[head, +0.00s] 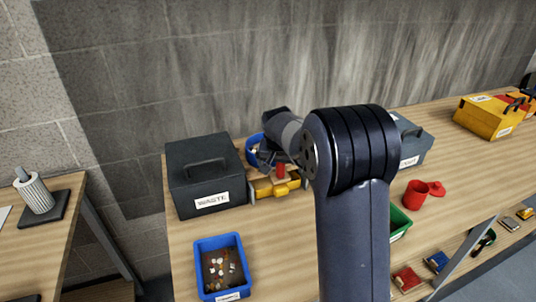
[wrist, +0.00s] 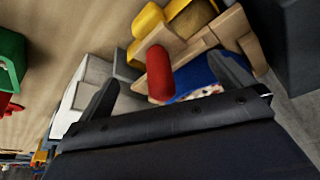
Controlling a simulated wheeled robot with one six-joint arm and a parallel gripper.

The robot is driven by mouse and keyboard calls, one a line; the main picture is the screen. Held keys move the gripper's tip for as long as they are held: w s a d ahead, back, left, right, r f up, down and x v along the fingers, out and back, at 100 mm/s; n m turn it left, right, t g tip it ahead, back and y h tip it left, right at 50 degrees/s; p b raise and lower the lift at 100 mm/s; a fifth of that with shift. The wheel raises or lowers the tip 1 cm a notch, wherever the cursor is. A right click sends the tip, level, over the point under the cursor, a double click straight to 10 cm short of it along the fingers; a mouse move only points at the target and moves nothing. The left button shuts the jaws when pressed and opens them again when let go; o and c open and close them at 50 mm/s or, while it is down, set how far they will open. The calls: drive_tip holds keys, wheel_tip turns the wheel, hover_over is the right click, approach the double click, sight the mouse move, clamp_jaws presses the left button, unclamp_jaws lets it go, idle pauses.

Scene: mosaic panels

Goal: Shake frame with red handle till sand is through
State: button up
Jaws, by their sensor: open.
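The red handle (head: 281,171) stands beside a yellow part (head: 284,190) on the table, in front of a blue bin (head: 250,146). In the wrist view the red handle (wrist: 159,73) joins a light wooden frame (wrist: 205,42), with yellow parts (wrist: 185,18) behind it. A blue surface with pale bits (wrist: 195,80) shows below the frame. My gripper (wrist: 168,90) is open, its two dark fingers to either side of the red handle in the picture. The handle appears untouched; its exact depth between the fingers is unclear. My arm hides part of this area in the head view.
A dark WASTE box (head: 205,175) stands close left, and a grey box (head: 411,143) to the right. A blue tray (head: 201,270) of small pieces is in front. A red cup (head: 415,195) and green tray (head: 399,222) lie right. A yellow toolbox (head: 487,118) is far right.

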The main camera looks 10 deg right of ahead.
drive_tip(key=shift+r, duration=0.1)
wheel_tip(320, 180, up, 8)
drive_tip(key=p, duration=0.5)
drive_tip(key=shift+p, duration=0.4)
drive_tip(key=shift+f, duration=0.2)
wheel_tip(320, 180, down, 8)
drive_tip(key=b, duration=0.6)
drive_tip(key=shift+s+r, duration=0.1)
drive_tip(key=shift+s, duration=0.15)
drive_tip(key=shift+r, duration=0.15)
